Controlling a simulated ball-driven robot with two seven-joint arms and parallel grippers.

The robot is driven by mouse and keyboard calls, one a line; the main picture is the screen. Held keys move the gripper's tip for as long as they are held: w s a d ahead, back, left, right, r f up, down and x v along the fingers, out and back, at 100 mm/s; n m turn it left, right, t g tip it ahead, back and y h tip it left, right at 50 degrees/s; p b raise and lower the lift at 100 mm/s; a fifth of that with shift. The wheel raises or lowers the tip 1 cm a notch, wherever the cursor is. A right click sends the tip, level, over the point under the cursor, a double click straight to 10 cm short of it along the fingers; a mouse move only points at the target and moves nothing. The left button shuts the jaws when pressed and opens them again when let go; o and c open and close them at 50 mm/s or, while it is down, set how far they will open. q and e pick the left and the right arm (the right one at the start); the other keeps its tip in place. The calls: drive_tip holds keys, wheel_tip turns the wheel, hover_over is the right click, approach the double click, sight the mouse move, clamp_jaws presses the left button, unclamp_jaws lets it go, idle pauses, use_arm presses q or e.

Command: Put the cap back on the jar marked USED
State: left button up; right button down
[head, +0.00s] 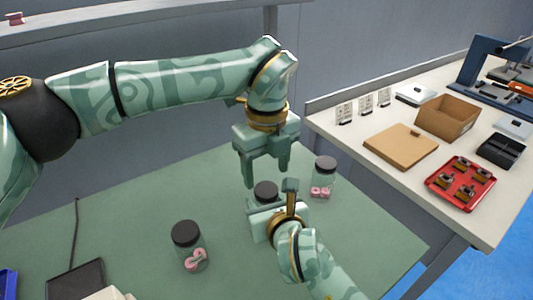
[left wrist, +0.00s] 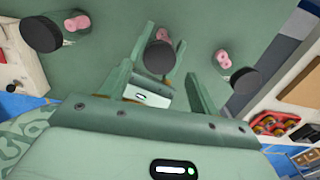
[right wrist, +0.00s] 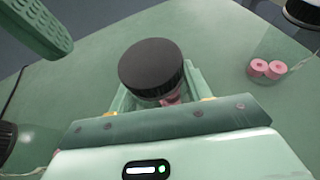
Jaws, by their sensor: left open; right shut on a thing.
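My right gripper (head: 274,212) is shut on the middle jar (right wrist: 172,98), which stands on the green table. A black cap (right wrist: 152,66) covers the top of this jar; I cannot tell how tightly it sits. Pink spools show inside it in the left wrist view (left wrist: 163,34). My left gripper (head: 266,178) is open and empty, pointing down just above the middle jar, its fingers apart on either side of the cap. A left jar (head: 189,250) and a right jar (head: 322,180) also have black caps and pink spools inside. No USED marking is readable.
The green table (head: 130,215) is clear between the jars. A black tray (head: 75,282) lies at the front left. The white side table (head: 390,185) at right holds a cardboard box (head: 447,118), a red tray (head: 461,183) and a black bin (head: 502,151).

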sight(266, 189)
use_arm(q)
drive_tip(key=shift+f, duration=2.15)
drive_tip(key=c, duration=1)
drive_tip(key=m, duration=0.9)
drive_tip(key=shift+m, duration=0.3)
drive_tip(key=o, duration=1.1)
